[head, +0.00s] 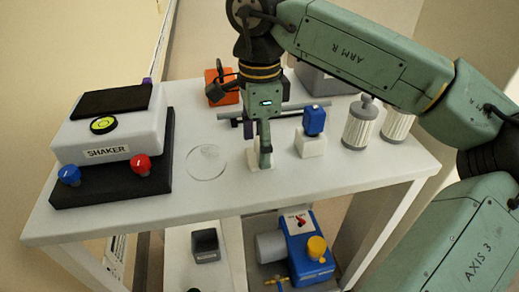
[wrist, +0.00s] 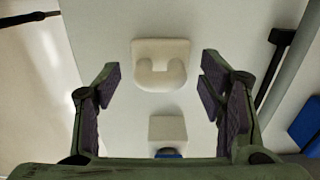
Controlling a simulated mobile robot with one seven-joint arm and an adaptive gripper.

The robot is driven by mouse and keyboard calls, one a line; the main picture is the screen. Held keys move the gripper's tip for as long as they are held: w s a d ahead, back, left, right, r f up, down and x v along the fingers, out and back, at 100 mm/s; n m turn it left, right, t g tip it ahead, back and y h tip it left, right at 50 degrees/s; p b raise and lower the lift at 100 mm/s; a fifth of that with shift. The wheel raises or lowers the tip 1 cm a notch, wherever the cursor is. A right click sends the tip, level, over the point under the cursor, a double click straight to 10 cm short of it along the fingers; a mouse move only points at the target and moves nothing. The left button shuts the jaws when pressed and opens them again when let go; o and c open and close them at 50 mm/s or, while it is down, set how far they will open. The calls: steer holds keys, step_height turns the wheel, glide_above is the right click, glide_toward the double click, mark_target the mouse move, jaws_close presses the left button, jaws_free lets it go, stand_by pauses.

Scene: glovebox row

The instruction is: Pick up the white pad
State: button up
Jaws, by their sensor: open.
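The white pad (wrist: 160,50) lies on the white table, with a raised U-shaped part on its near side in the wrist view. In the head view the pad (head: 253,163) is mostly hidden behind my gripper (head: 265,158). In the wrist view my gripper (wrist: 160,85) is open and empty. Its two dark-padded fingers stand left and right of the pad, apart from it, and the pad is roughly centred between them. I cannot tell the exact height of the fingertips above the table.
A white block (head: 310,146) with a blue top stands close to the right. A clear dish (head: 207,162) lies to the left, beyond it a shaker (head: 110,135). Metal rods (head: 300,109) lie behind. Ribbed canisters (head: 360,125) stand farther right. The table front is clear.

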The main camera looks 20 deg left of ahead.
steer(key=c, duration=1.1)
steer(key=shift+r, duration=0.1)
steer(key=shift+c, duration=0.2)
steer(key=shift+r, duration=0.45)
step_height(320, 180, up, 2)
steer(key=shift+r+b, duration=0.1)
steer(key=shift+b, duration=0.35)
steer(key=s+d+r+b, duration=0.1)
steer(key=s+d+b, duration=0.1)
steer(key=s+d, duration=0.8)
steer(key=d, duration=0.2)
steer(key=shift+d+r+b, duration=0.35)
steer(key=shift+b, duration=0.05)
steer(key=shift+w, duration=0.1)
